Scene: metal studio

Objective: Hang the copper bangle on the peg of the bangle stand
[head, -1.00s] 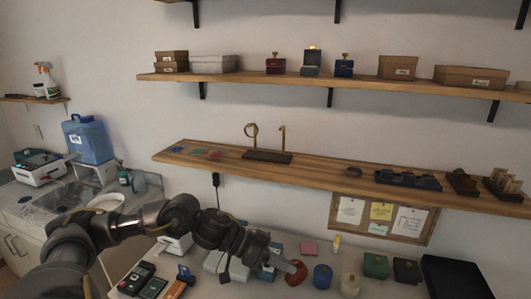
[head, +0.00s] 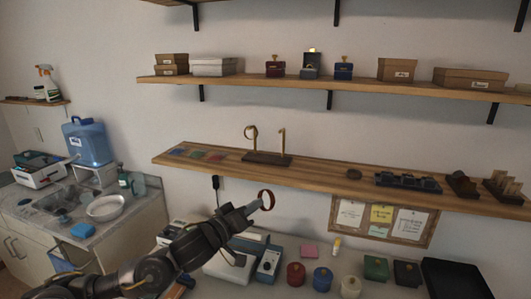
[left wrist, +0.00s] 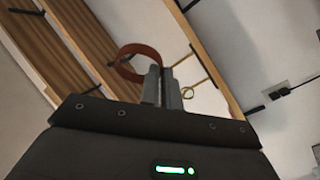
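My left gripper (head: 250,207) is raised in front of the lower wooden shelf and is shut on the copper bangle (head: 271,200). The bangle is a reddish-brown ring standing out from the fingertips, just below the shelf's front edge. In the left wrist view the bangle (left wrist: 121,64) sits at the left side of the closed fingers (left wrist: 160,83). The bangle stand (head: 268,157) is on the shelf, above the gripper in the picture. It has two brass uprights; a gold ring (head: 250,131) hangs at the left one, and the right peg (head: 282,140) looks bare. My right gripper is not in view.
The lower shelf (head: 330,178) carries coloured swatches (head: 196,154) at left and dark trays (head: 408,181) at right. Another shelf (head: 220,79) with boxes is above. Jars (head: 322,279) and cases stand on the counter below. Space before the stand looks clear.

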